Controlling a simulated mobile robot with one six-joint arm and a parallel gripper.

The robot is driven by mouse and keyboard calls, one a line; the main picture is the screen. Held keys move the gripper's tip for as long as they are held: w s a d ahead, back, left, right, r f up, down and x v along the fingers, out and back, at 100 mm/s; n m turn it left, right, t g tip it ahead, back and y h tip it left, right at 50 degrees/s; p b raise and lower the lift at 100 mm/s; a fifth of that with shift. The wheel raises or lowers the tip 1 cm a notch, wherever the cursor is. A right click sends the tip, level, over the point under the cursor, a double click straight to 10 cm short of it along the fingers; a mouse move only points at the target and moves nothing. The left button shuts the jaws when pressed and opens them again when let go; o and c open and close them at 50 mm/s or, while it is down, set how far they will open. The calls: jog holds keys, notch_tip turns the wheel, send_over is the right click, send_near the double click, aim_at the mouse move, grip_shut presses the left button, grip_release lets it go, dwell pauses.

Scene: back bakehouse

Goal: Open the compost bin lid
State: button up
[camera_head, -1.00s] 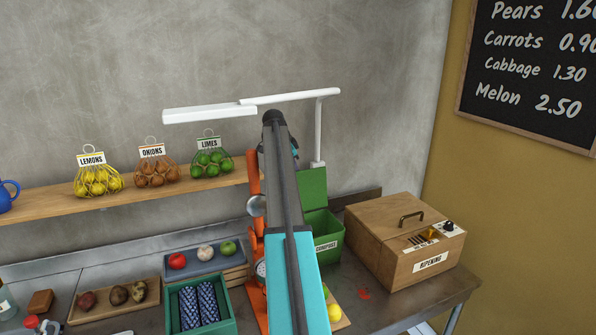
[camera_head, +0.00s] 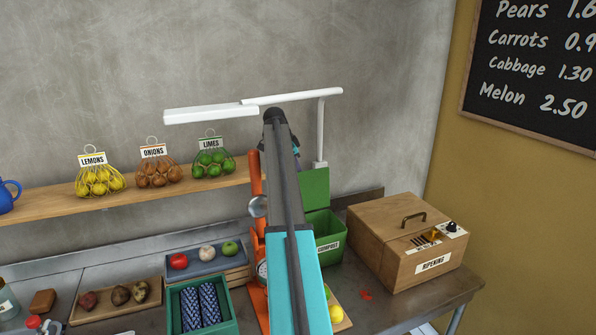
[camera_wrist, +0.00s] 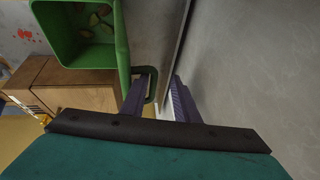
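The green compost bin (camera_head: 328,228), labelled COMPOST, stands on the counter behind my arm. Its green lid (camera_head: 314,188) stands raised at the back of the bin. The wrist view looks into the open bin (camera_wrist: 68,45), with the lid (camera_wrist: 122,42) seen nearly edge-on. A green loop handle (camera_wrist: 154,86) sticks out from the lid. My gripper (camera_wrist: 160,82) is open, its two dark fingers apart. One finger overlaps the loop, and the loop's outer bar shows between the fingers. I cannot tell whether they touch it.
A wooden ripening box (camera_head: 405,240) stands right of the bin. A white lamp (camera_head: 322,130) rises behind the bin. The grey wall is near the fingers.

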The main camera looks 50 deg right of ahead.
jog(key=p+v, duration=0.1)
jog(key=v, duration=0.6)
jog(key=shift+p, duration=0.4)
jog(key=shift+a+r, duration=0.15)
jog(key=shift+r, duration=0.05)
